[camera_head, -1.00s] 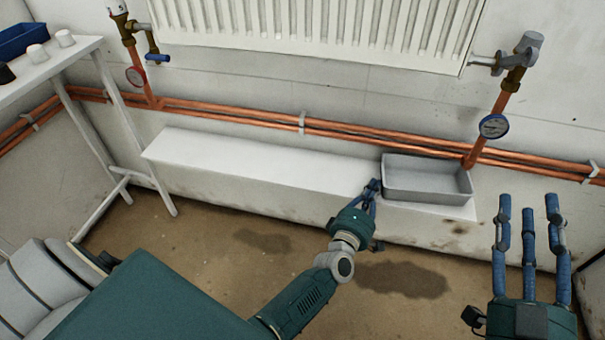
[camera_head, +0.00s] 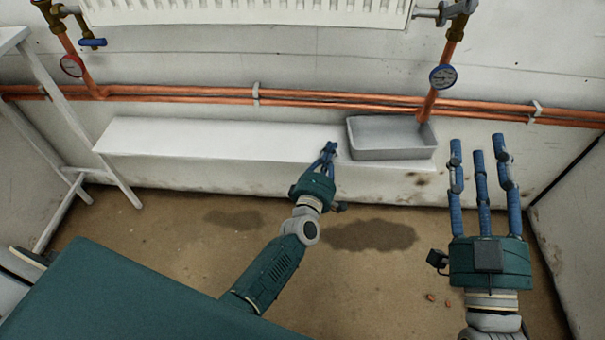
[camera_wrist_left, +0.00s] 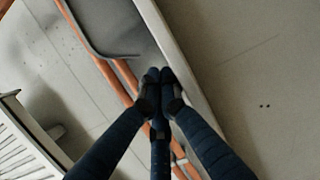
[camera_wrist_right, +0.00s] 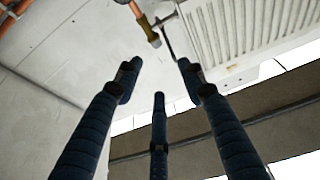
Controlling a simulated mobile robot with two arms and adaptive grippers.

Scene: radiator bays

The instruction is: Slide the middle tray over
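A grey rectangular open tray (camera_head: 392,155) sits near the right end of the white ledge (camera_head: 220,140), below the copper pipes. No other tray shows. It fills part of the top of the left wrist view (camera_wrist_left: 115,30). My left gripper (camera_head: 329,148) is just left of the tray's left end, over the ledge, with its fingertips together in the left wrist view (camera_wrist_left: 159,75) and nothing visible between them. I cannot tell whether it touches the tray. My right gripper (camera_head: 478,145) is open and empty, its fingers spread, to the right of the tray and nearer me.
Copper pipes (camera_head: 200,93) run along the wall behind the ledge, with a blue gauge (camera_head: 443,77) on a riser behind the tray. A radiator (camera_head: 250,12) hangs above. A white table frame (camera_head: 75,110) stands at left. The ledge left of my left gripper is clear.

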